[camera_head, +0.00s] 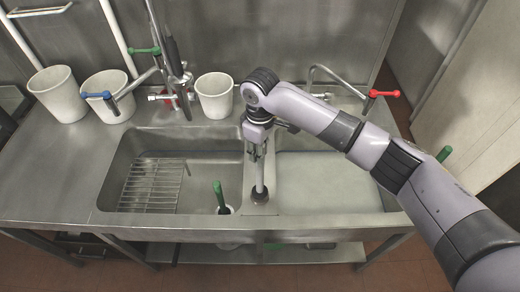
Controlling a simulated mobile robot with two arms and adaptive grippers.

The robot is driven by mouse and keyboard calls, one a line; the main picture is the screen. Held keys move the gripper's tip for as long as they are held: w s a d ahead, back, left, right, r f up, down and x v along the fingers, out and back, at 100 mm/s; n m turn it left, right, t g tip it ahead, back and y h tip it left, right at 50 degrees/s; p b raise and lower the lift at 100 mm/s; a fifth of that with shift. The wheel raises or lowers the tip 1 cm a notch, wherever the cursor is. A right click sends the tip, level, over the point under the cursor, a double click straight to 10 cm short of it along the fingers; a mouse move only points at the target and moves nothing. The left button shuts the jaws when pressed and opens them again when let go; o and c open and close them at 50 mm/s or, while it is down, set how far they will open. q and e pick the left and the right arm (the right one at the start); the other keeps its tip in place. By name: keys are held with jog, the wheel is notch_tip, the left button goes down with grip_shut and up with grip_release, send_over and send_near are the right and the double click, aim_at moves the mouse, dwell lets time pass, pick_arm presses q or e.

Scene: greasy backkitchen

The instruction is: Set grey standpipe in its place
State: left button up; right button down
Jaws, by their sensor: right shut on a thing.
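My right gripper (257,155) reaches in from the right and points down over the divider between the two sink basins. It is shut on the upper part of the grey standpipe (259,178), which is slim and looks about upright. The pipe's lower end meets a dark round piece (259,196) by the divider near the front. I cannot tell whether the pipe is seated in it or just above it. The gripper hides the pipe's top. My left gripper is not in view.
The left basin (205,165) holds a wire rack (152,185) and a green-handled tool (219,192) close left of the pipe. The right basin (320,180) looks clear. White buckets (215,96) and taps with blue, green and red (384,94) handles line the back.

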jog(key=shift+f, duration=0.7)
jog(key=shift+f+b, duration=0.15)
jog(key=shift+b, duration=0.15)
jog(key=c, duration=1.3)
grip_release()
notch_tip(320, 180, up, 12)
jog(key=shift+r, duration=0.1)
